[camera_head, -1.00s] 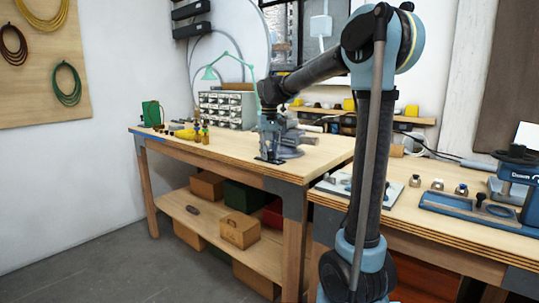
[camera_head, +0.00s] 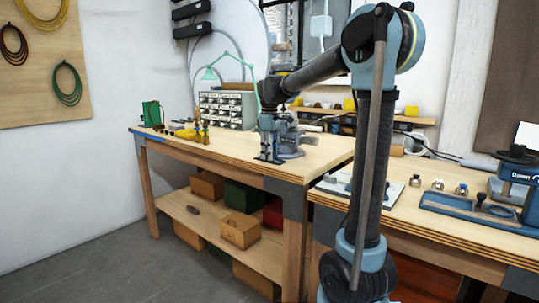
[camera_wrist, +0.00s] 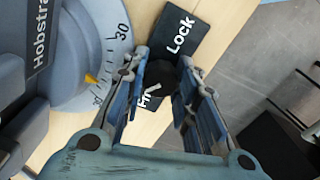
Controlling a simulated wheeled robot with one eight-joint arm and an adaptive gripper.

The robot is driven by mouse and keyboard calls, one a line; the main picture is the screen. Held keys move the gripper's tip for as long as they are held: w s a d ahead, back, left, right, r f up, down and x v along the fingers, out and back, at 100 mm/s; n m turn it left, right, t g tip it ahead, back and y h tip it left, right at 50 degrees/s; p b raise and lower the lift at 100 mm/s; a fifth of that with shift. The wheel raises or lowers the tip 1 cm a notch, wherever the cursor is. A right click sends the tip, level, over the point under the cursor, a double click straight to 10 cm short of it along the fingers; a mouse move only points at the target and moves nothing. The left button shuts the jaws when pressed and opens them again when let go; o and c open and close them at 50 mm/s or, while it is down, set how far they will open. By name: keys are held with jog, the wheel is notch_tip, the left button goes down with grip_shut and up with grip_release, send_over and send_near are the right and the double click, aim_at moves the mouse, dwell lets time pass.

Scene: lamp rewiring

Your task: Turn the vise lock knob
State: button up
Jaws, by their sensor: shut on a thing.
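The vise lock knob (camera_wrist: 160,76) is a small round black knob with a pale pointer mark, on a black plate (camera_wrist: 176,28). The plate reads "Lock" at its far end, and part of a second word starting "Fr" shows at the near end. My gripper (camera_wrist: 164,84) points down over the plate, shut on the knob with one finger on each side. The fingers hide part of the plate and the second word. The grey vise (camera_wrist: 75,60) stands close at left, with an angle scale and orange pointer. In the head view my gripper (camera_head: 269,150) is beside the vise (camera_head: 290,143).
The wooden workbench (camera_head: 200,150) carries a drawer cabinet (camera_head: 228,110), a green lamp (camera_head: 211,73) and yellow items (camera_head: 185,133) left of my gripper. The bench's front edge is close. A second bench (camera_head: 420,212) with a blue machine (camera_head: 517,180) stands at right.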

jog(key=shift+w, duration=0.15)
dwell(0.4)
jog(key=o, duration=1)
jog(key=shift+o, duration=0.2)
jog(key=shift+r, duration=0.1)
notch_tip(320, 180, up, 12)
jog(key=shift+d, duration=0.1)
